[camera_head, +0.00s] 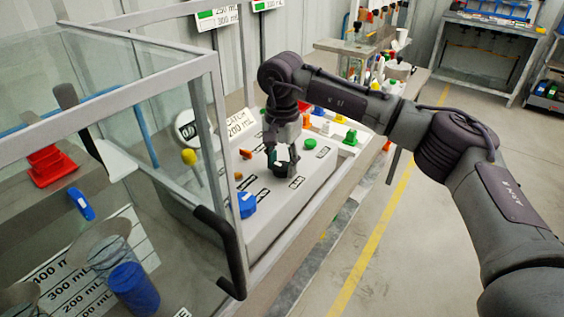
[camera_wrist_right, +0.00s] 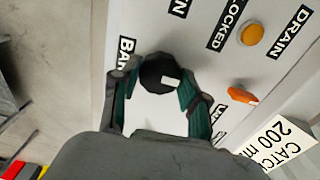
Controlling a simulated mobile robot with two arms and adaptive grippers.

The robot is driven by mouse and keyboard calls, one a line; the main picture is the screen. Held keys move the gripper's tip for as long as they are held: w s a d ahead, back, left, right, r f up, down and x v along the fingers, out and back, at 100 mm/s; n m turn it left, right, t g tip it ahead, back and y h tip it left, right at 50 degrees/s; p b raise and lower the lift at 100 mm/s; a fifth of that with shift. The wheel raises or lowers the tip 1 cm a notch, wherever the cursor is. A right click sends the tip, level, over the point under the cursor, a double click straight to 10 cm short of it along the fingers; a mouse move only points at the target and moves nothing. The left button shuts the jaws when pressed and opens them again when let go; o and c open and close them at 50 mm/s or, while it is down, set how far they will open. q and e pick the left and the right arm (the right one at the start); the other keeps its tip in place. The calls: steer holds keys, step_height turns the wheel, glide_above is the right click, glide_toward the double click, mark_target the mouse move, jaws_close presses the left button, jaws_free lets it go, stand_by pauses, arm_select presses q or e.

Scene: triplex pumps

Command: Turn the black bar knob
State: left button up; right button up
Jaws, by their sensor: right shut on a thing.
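The black bar knob (camera_wrist_right: 158,72) is round and dark with a white mark on it. It sits on the light panel beside a label starting "BA", partly hidden by a finger. My right gripper (camera_head: 281,160) reaches down to the panel in the head view. In the right wrist view its two teal-lined fingers (camera_wrist_right: 160,88) stand on either side of the knob and are shut on it. My left gripper is not in view.
The pale control panel (camera_head: 262,217) also carries a blue knob (camera_head: 246,204), a green button (camera_head: 310,143) and an orange button (camera_wrist_right: 252,34). A glass-walled frame with a black handle (camera_head: 222,250) stands close on the left. A "CATCH 200 mL" sign (camera_wrist_right: 285,143) stands by the panel.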

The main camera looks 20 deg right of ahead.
mark_target(282, 166)
steer(key=o, duration=1.1)
steer(key=shift+o, duration=0.2)
step_height(282, 166, up, 12)
